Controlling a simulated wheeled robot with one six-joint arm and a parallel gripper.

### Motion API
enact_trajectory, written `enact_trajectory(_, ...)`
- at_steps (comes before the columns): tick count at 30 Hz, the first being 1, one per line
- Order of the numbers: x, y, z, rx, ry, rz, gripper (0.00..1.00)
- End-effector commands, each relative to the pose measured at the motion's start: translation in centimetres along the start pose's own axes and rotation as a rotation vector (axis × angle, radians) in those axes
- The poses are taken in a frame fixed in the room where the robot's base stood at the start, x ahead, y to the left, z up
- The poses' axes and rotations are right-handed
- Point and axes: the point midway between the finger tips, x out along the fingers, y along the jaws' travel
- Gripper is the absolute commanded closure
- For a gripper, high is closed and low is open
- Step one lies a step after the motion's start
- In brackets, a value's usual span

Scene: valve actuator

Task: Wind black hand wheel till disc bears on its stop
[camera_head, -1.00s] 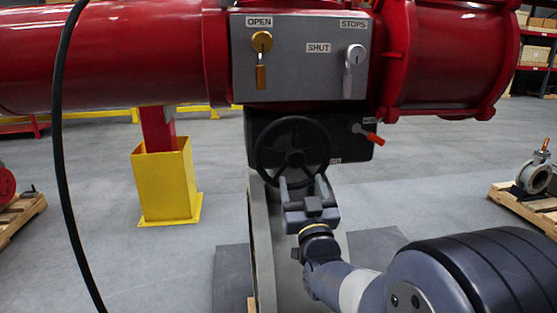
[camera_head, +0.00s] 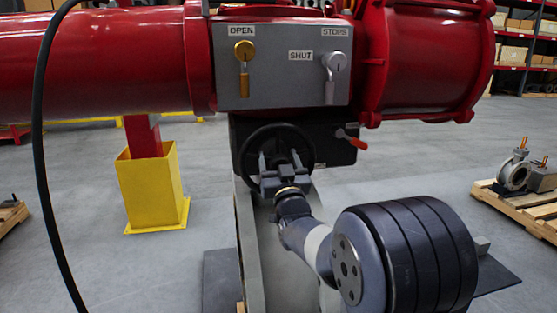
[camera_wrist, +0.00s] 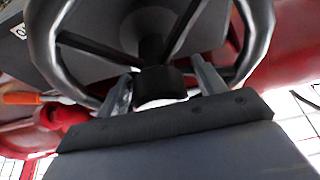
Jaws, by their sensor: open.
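The black hand wheel (camera_head: 243,150) faces me on the front of a dark gear box under the red actuator. My gripper (camera_head: 279,160) is in front of the wheel, its open fingers either side of the hub area. In the wrist view, the wheel's rim and spokes fill the top, and the round hub (camera_wrist: 160,84) with a pale end sits between my fingers (camera_wrist: 164,88). I cannot tell whether the fingers touch the spokes or hub. The disc and its stop are not visible.
A grey panel (camera_head: 284,88) above carries a brass piece (camera_head: 244,52) by OPEN, a silver piece (camera_head: 334,64) by SHUT, and a STOPS label. An orange-red lever (camera_head: 352,142) is right of the wheel. A black cable (camera_head: 40,150) hangs at left. A yellow post base (camera_head: 152,187) stands behind.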

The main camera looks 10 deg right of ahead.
Motion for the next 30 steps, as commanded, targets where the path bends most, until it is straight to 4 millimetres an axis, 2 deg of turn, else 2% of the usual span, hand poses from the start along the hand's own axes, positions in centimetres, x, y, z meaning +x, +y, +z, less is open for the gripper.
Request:
enact_trajectory(4, -0.02, 0.00, 0.01, 0.000, 0.000, 0.000, 0.35)
enact_trajectory(27, -0.05, 0.00, 0.00, 0.000, 0.000, 0.000, 0.97)
enact_trajectory(30, -0.06, 0.00, 0.02, -0.002, 0.000, -0.001, 0.97)
